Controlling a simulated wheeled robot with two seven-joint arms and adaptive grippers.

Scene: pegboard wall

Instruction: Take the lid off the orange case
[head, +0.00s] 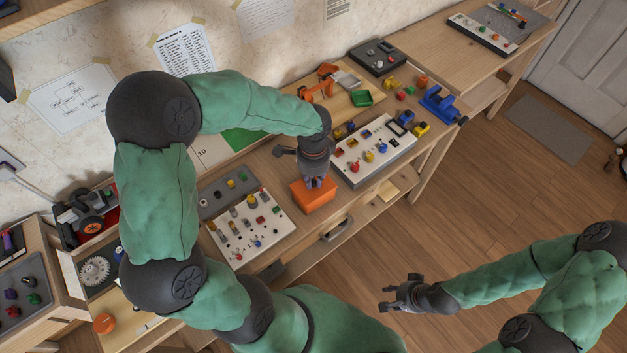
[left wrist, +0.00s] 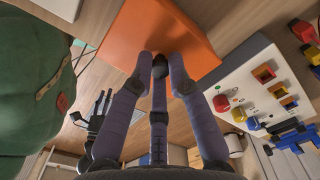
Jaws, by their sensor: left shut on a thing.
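The orange case (head: 315,197) sits near the front edge of the wooden workbench, between two white peg panels. Its lid cannot be told apart from its body at this size. My left gripper (head: 316,181) comes down on the case from above and is shut, with its fingertips at the top of the case. In the left wrist view the case's orange surface (left wrist: 165,25) fills the upper middle, and the fingers of my left gripper (left wrist: 160,68) meet close together at its edge. My right gripper (head: 388,296) hangs empty over the floor, away from the bench, with its fingers apart.
A white panel with pegs (head: 250,228) lies left of the case. Another white panel with coloured parts (head: 374,150) lies right of it, also seen in the left wrist view (left wrist: 255,95). A blue vise (head: 440,104) stands farther right. The floor in front is clear.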

